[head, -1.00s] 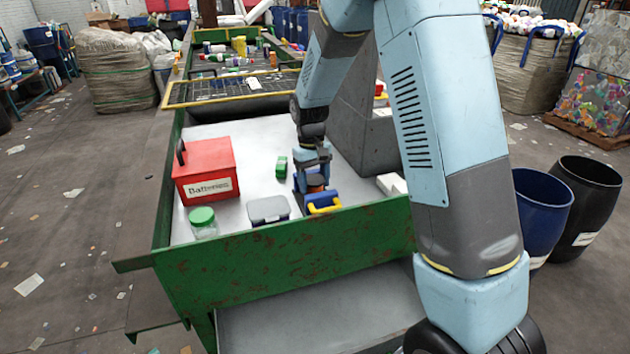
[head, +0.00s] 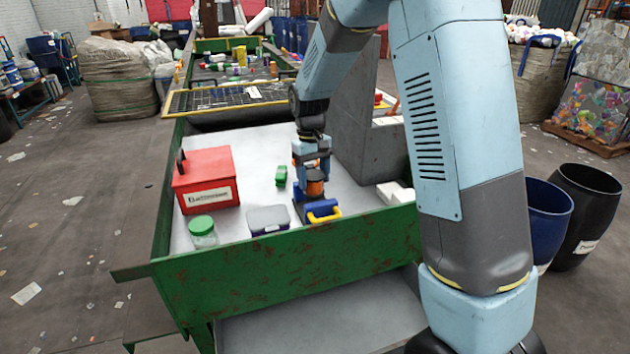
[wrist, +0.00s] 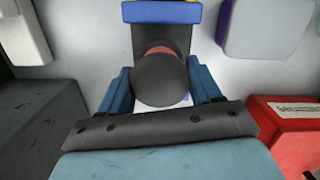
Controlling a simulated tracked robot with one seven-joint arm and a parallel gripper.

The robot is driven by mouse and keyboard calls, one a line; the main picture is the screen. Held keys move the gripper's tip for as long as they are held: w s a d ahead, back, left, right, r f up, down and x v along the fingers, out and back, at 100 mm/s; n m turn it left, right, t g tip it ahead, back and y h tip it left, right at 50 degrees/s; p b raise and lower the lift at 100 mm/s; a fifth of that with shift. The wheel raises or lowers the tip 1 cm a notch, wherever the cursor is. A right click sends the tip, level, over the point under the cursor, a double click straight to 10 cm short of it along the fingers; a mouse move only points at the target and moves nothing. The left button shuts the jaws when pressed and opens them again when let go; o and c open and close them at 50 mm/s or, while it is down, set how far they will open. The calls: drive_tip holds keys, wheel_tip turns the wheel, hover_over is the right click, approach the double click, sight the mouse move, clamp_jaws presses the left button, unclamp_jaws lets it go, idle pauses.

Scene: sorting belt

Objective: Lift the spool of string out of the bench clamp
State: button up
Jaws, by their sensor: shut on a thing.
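The spool of string (head: 315,187) has orange string and a dark round end. In the wrist view its dark end (wrist: 160,82) fills the space between my gripper's blue fingers. My gripper (head: 313,172) points down over the bench clamp and is shut on the spool. The clamp (head: 322,212) is blue with a yellow handle and stands on the pale bed near the green front wall. In the wrist view its blue part (wrist: 160,12) is at the top edge. The spool's lower end is hidden, so I cannot tell whether it is clear of the clamp.
A grey-lidded box (head: 268,219) stands left of the clamp, with a green-lidded jar (head: 203,231) and red box (head: 205,180) farther left. A small green block (head: 281,176) lies behind. White blocks (head: 394,192) and a grey wall (head: 362,130) are at right.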

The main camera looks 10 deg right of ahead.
sight(315, 175)
drive_tip(key=shift+r, duration=1.95)
